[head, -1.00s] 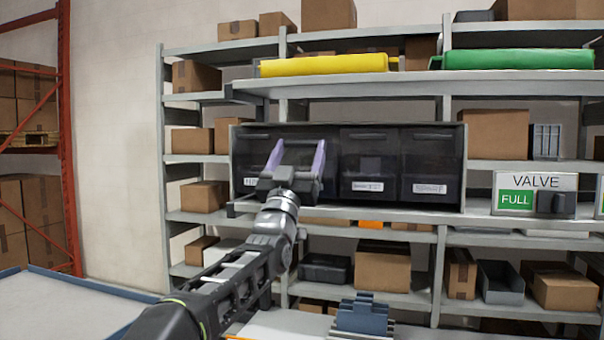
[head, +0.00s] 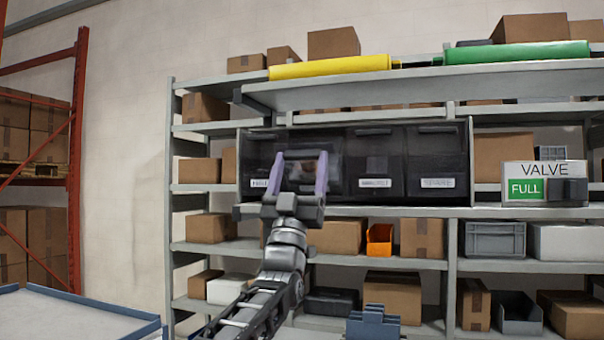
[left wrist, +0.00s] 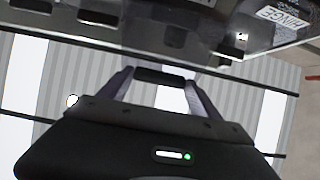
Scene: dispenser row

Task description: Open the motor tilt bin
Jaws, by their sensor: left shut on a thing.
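A row of dark see-through tilt bins stands on the middle shelf. My left gripper (head: 301,158) is shut on the handle of the second bin from the left (head: 333,162), whose label it hides, so I cannot read whether it says motor. In the left wrist view the fingers close on this dark handle bar (left wrist: 160,77). The handle sits lower than those of the bins to its right, so the bin's front appears tilted out. Something pale shows dimly behind the front. My right gripper is not in view.
The third bin (head: 375,160) and fourth bin (head: 437,158) look shut. A label reading HINGE (left wrist: 284,14) shows in the left wrist view. A VALVE sign (head: 545,182) marked FULL stands to the right. An orange bin (head: 379,240) and cartons fill the shelf below.

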